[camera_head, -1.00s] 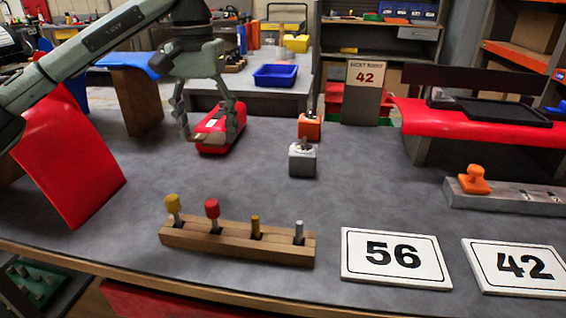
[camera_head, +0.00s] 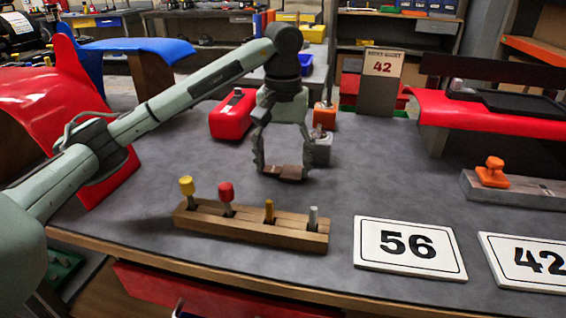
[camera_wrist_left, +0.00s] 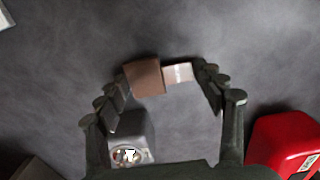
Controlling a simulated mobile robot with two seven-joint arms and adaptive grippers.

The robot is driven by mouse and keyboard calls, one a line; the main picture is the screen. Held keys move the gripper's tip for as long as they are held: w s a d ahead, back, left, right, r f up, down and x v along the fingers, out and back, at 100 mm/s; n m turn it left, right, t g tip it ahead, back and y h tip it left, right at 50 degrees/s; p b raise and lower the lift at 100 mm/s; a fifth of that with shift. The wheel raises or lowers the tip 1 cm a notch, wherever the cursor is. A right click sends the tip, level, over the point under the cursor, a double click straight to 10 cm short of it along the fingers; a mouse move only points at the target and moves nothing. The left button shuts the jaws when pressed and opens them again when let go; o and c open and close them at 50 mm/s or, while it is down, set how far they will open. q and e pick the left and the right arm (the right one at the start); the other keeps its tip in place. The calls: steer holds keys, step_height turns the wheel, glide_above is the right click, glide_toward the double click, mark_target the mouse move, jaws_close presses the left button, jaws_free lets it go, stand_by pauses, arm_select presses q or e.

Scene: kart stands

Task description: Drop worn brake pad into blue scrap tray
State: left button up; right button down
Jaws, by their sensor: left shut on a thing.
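The worn brake pad is a small brown block (camera_head: 290,177) between the fingertips of my left gripper (camera_head: 283,171), which is shut on it. In the left wrist view the brown block (camera_wrist_left: 144,76) and a paler, shiny piece (camera_wrist_left: 178,73) beside it sit between the fingertips (camera_wrist_left: 163,75). The pad is low over the grey bench top; I cannot tell whether it touches it. A blue tray (camera_head: 306,60) is at the back, mostly hidden behind my left arm's elbow. My right gripper is not in view.
A red canister (camera_head: 231,118) stands behind left of the gripper. A wooden peg rack (camera_head: 250,226) is in front. A sign 42 (camera_head: 382,75) stands behind.

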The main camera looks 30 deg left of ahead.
arm_select(q)
steer(key=shift+f, duration=0.2)
steer(key=o, duration=1.3)
steer(key=shift+r, duration=0.1)
